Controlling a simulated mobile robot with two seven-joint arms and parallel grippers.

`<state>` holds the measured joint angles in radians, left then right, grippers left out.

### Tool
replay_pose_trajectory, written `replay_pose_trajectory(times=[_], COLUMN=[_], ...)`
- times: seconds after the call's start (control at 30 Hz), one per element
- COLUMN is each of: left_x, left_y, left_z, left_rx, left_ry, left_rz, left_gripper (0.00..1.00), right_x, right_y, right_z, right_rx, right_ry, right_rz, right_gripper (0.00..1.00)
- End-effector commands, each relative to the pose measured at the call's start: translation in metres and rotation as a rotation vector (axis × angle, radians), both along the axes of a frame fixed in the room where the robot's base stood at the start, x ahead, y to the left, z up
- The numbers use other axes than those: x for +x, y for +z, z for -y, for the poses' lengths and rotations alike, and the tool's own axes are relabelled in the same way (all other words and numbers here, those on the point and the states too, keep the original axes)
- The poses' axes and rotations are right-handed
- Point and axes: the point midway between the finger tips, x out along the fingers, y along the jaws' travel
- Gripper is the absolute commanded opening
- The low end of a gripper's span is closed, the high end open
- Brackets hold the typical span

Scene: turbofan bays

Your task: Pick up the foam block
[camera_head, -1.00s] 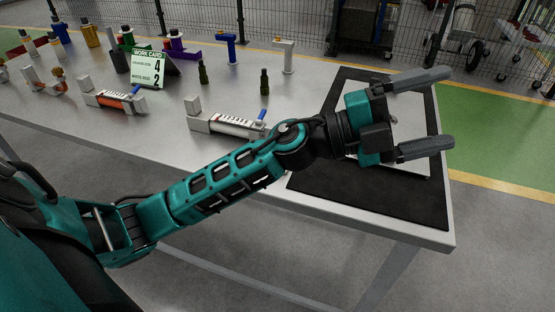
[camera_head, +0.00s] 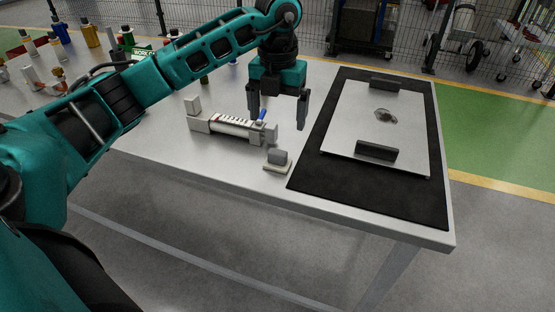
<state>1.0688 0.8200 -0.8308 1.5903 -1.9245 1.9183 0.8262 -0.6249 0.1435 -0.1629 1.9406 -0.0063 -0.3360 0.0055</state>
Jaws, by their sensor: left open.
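A small grey block (camera_head: 278,157), which looks like the foam block, sits on a thin cream base (camera_head: 277,168) near the table's front edge. My left gripper (camera_head: 279,120) points down with its two dark fingers apart and nothing between them. It appears above and behind the grey block in the picture, apart from it, by the right end of a white tool with a blue lever (camera_head: 232,127). My right gripper is out of view.
A pale plate (camera_head: 350,118) with two black blocks or handles and a small metal piece lies on a black mat (camera_head: 410,199) at right. More tools and a partly hidden work card (camera_head: 140,53) stand at the left. A mesh fence stands behind.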

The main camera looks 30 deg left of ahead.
Motion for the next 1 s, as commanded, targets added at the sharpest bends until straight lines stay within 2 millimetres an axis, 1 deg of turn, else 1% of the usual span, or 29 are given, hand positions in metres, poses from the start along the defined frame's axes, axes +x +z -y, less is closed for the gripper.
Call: replay_pose_trajectory(times=[0.03,0.1,0.2,0.3,0.47,0.7,0.8,1.0], left_x=[-0.001,-0.001,-0.001,0.0,0.0,0.004,0.005,0.005], left_y=[-0.012,-0.026,-0.044,-0.056,-0.066,-0.1,-0.11,-0.114], left_z=[0.0,0.0,0.001,0.001,0.001,-0.001,-0.001,-0.001], left_rx=[0.0,-0.001,-0.002,-0.004,-0.005,-0.006,-0.006,-0.005], left_ry=[-0.001,-0.002,-0.003,-0.003,-0.005,-0.005,-0.006,-0.006], left_rz=[-0.007,-0.006,-0.006,-0.003,-0.001,-0.003,-0.002,0.0], left_gripper=[0.94,0.94,0.94,0.94,0.94,0.94,0.94,0.94], right_x=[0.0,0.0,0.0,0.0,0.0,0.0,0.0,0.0], right_y=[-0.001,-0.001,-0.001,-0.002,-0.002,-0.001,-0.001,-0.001], right_z=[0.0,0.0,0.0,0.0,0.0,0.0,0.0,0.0], right_rx=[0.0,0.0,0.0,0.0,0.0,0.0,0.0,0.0], right_ry=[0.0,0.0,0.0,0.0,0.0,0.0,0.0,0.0], right_rz=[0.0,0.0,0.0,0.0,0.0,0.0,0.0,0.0], right_gripper=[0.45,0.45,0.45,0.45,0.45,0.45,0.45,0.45])
